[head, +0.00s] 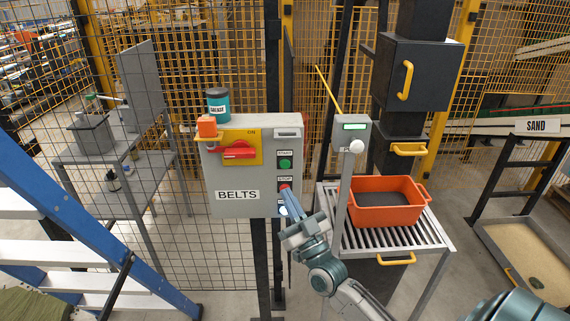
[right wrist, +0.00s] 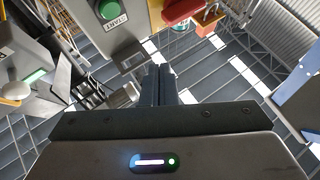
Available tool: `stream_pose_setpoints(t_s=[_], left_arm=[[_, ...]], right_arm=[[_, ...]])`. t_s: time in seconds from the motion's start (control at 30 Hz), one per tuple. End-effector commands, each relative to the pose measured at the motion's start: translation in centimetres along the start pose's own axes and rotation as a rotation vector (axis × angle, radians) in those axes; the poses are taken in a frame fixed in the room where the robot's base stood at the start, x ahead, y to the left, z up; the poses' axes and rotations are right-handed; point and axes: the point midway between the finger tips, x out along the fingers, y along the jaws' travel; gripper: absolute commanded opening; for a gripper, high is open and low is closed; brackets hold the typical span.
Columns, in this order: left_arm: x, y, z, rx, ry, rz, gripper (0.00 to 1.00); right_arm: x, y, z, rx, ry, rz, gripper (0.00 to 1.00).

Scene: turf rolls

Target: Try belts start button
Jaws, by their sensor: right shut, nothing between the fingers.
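The grey BELTS box (head: 236,180) stands on a dark post in the head view. Its green START button (head: 285,164) sits above a red STOP button (head: 284,187), with a pale button (head: 283,211) below. My right gripper (head: 286,194) is shut and empty, its fingertips in front of the STOP button, partly covering it, below START. I cannot tell whether they touch the box. In the right wrist view the shut fingers (right wrist: 158,82) point toward the box, and the START button (right wrist: 108,10) is up and left of them, apart. My left gripper is not in view.
A grease tin (head: 217,105) stands on top. A grey post (head: 349,170) with a white knob and an orange crate (head: 427,192) are at right.

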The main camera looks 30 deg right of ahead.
Motion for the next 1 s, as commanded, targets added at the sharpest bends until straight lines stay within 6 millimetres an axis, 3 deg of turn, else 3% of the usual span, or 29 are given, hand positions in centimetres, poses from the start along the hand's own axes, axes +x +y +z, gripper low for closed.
stream_pose_setpoints(t_s=[0.47,1.0], left_arm=[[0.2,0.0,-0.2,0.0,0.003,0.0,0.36],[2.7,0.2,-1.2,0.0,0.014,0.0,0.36]], right_arm=[[0.3,0.2,0.1,0.002,0.005,0.0,0.0],[5.0,3.6,3.6,0.001,0.005,0.0,0.0]])
